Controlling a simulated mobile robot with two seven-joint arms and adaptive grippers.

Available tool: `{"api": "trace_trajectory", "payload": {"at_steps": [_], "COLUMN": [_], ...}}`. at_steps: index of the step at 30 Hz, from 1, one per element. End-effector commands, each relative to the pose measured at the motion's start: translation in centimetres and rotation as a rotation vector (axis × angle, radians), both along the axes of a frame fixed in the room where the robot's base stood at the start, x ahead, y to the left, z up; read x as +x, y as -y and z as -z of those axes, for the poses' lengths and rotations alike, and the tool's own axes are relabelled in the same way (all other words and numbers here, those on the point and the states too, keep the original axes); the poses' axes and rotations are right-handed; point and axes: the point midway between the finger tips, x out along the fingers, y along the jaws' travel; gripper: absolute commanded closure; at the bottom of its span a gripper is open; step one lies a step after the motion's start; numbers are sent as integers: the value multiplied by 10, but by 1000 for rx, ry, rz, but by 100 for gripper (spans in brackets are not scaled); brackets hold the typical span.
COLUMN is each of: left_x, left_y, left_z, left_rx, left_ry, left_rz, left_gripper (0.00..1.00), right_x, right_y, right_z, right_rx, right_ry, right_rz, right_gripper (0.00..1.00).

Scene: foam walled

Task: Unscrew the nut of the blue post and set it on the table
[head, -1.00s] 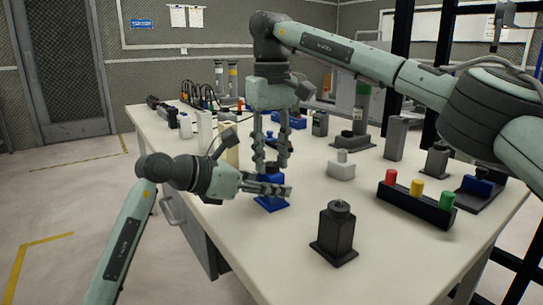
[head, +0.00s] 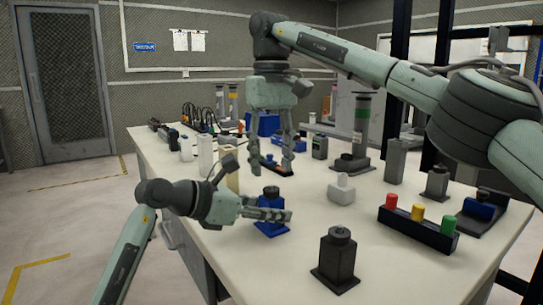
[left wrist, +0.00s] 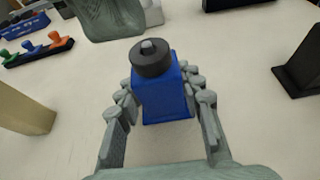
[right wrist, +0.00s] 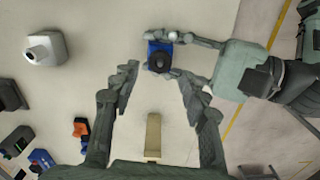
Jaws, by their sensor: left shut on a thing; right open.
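The blue post (head: 271,229) stands upright near the table's left edge. Its dark round nut (head: 271,192) sits on top, with a pale stud tip showing through the nut (left wrist: 151,60) in the left wrist view. My left gripper (head: 268,214) is shut on the post's body, below the nut; its fingers lie on both sides of the post (left wrist: 165,97). My right gripper (head: 271,170) points down with its fingers apart and empty, a little above and behind the nut in the head view. The right wrist view shows the nut (right wrist: 160,62) ahead, between its open fingertips.
A dark grey post (head: 337,262) stands in front to the right. A white block (head: 341,190) and a box with red, yellow and green knobs (head: 418,228) stand to the right. A beige block (right wrist: 153,136) stands nearby. Bare table lies around the white block.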

Motion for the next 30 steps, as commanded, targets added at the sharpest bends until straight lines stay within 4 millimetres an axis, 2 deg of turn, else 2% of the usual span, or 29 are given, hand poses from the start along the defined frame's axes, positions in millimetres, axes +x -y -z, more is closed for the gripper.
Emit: {"api": "trace_trajectory", "payload": {"at_steps": [5, 30], "left_x": [0, 0], "left_y": [0, 0], "left_z": [0, 0], "left_rx": [0, 0], "left_ry": [0, 0], "left_rz": [0, 0], "left_gripper": [100, 100], "right_x": [0, 0], "right_y": [0, 0], "right_z": [-3, -25], "right_rx": [-1, -4], "right_ry": [-1, 3], "right_rz": [344, 2574], "right_gripper": [55, 55]}}
